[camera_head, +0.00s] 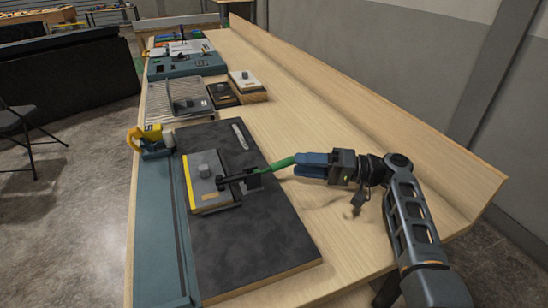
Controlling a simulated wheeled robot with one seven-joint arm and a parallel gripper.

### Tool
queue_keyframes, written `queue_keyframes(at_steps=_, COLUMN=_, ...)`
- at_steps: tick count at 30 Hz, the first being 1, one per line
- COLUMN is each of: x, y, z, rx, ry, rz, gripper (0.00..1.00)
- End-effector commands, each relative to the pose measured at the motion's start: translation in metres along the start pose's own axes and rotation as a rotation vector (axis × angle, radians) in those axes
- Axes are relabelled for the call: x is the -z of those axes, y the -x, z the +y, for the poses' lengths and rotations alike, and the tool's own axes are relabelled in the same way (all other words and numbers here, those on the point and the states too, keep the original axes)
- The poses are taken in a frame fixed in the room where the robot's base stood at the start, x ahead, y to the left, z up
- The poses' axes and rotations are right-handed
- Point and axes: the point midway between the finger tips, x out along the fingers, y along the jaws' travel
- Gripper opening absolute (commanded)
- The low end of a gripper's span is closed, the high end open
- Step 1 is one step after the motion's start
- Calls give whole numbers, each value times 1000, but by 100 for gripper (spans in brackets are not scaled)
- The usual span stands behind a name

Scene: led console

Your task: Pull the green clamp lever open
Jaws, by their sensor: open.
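The green clamp lever (281,163) sticks out to the right from a black clamp linkage (240,181). The linkage sits at the right side of a grey block (207,172) with a yellow strip along its left edge. The lever lies low, roughly level, over the dark board. My gripper (299,165), with blue fingers, is at the lever's right end and is open. The fingers overlap the lever's end in this view; I cannot tell whether they touch it. The lever's far end is hidden by the fingers.
The dark board (268,250) lies on a long wooden bench (330,150) with a raised right edge. A yellow and teal clamp (151,140) stands at the left edge. Small grey devices (245,82) and a teal console (187,65) stand farther back. The bench's right side is clear.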

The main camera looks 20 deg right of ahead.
Motion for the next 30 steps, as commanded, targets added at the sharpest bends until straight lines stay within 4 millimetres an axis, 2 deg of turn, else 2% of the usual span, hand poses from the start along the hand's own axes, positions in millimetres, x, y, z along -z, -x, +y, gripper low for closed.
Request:
queue_keyframes(at_steps=6, x=0, y=-34, z=-3, rx=2, ry=-1, rz=-4, gripper=47)
queue_keyframes(at_steps=13, x=0, y=-63, z=-2, rx=1, ry=0, rz=-3, gripper=47)
queue_keyframes(at_steps=25, x=0, y=-70, z=0, rx=0, ry=0, rz=-1, gripper=47)
queue_keyframes(at_steps=30, x=0, y=-70, z=0, rx=0, ry=0, rz=-1, gripper=31)
